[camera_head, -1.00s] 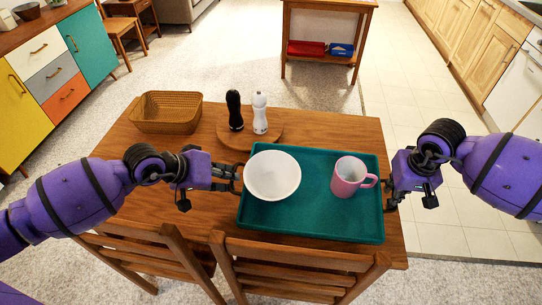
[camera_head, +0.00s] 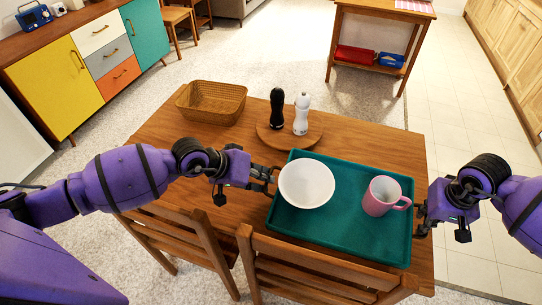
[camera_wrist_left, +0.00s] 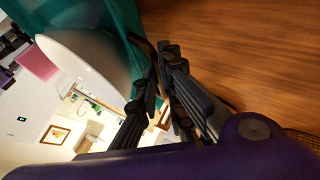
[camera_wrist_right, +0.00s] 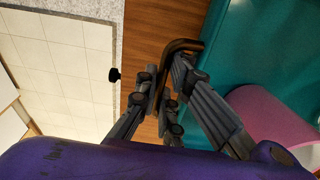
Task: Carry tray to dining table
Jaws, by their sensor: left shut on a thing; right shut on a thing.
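The teal tray (camera_head: 340,232) is over the right part of the wooden dining table (camera_head: 165,122); I cannot tell whether it rests on the top or hovers just above. A white bowl (camera_head: 306,184) stands on its left side and a pink mug (camera_head: 380,197) on its right side, both upright. My left gripper (camera_head: 272,178) is shut on the tray's left edge, beside the bowl. My right gripper (camera_head: 418,222) is shut on the tray's right side; a brown handle (camera_wrist_right: 182,46) shows between its fingers in the right wrist view.
A wicker basket (camera_head: 212,104) and a round wooden board (camera_head: 276,141) with a black mill (camera_head: 277,108) and a white mill (camera_head: 301,114) stand behind the tray. Two chairs (camera_head: 310,262) stand at the near edge. A cart (camera_head: 375,45) is further back.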

